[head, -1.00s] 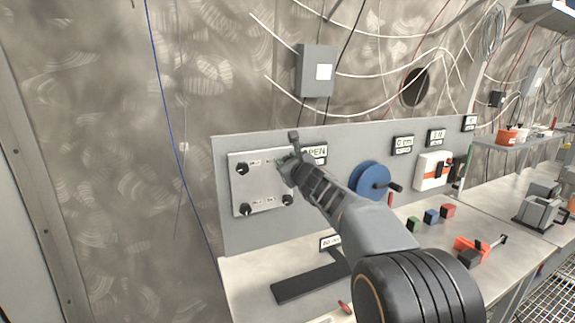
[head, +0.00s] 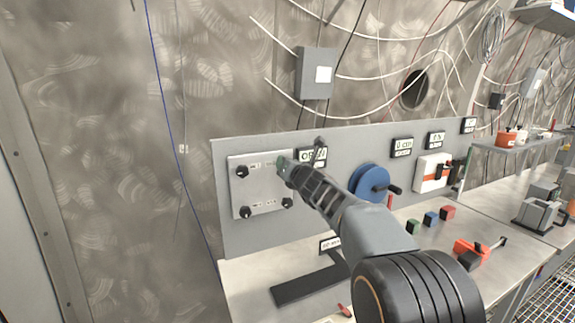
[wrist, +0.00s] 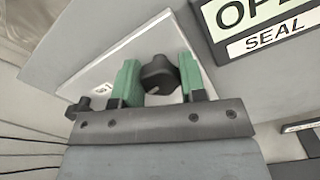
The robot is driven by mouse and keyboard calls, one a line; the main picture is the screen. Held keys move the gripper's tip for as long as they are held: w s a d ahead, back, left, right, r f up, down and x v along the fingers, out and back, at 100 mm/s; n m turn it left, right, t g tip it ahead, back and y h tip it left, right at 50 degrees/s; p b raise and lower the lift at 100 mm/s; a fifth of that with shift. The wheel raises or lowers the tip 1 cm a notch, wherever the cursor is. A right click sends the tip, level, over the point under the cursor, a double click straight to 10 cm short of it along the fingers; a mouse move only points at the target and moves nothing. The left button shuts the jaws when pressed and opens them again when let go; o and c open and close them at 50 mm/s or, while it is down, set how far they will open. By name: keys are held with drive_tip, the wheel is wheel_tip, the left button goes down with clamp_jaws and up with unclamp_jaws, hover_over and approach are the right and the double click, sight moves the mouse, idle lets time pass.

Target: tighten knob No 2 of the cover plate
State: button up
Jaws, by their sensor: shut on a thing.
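The cover plate (head: 262,192) is a pale square plate on the grey panel, with black knobs at its corners. My gripper (head: 283,165) is at its upper right knob, which it hides in the head view. In the wrist view my gripper (wrist: 160,80) has its green fingers on either side of this black knob (wrist: 158,72), shut on it. The plate's small labels are too blurred to read, so I cannot confirm the number. Other knobs show at upper left (head: 242,171), lower left (head: 246,212) and lower right (head: 287,203).
An OPEN sign (head: 312,156) sits just right of the plate, partly behind my gripper. A blue wheel with a handle (head: 370,182) is further right. Small coloured blocks (head: 431,217) and a dark flat bracket (head: 310,281) lie on the bench below.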

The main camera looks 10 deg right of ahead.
drive_tip(key=shift+m, duration=0.6)
drive_tip(key=o, duration=0.9)
drive_tip(key=shift+s, duration=0.1)
drive_tip(key=s+d, duration=0.1)
drive_tip(key=s, duration=0.3)
drive_tip(key=s+b, duration=0.1)
drive_tip(key=s, duration=0.4)
drive_tip(key=s+d, duration=0.1)
drive_tip(key=s, duration=0.3)
drive_tip(key=shift+s+d+b, duration=0.2)
drive_tip(key=shift+d+b, duration=0.15)
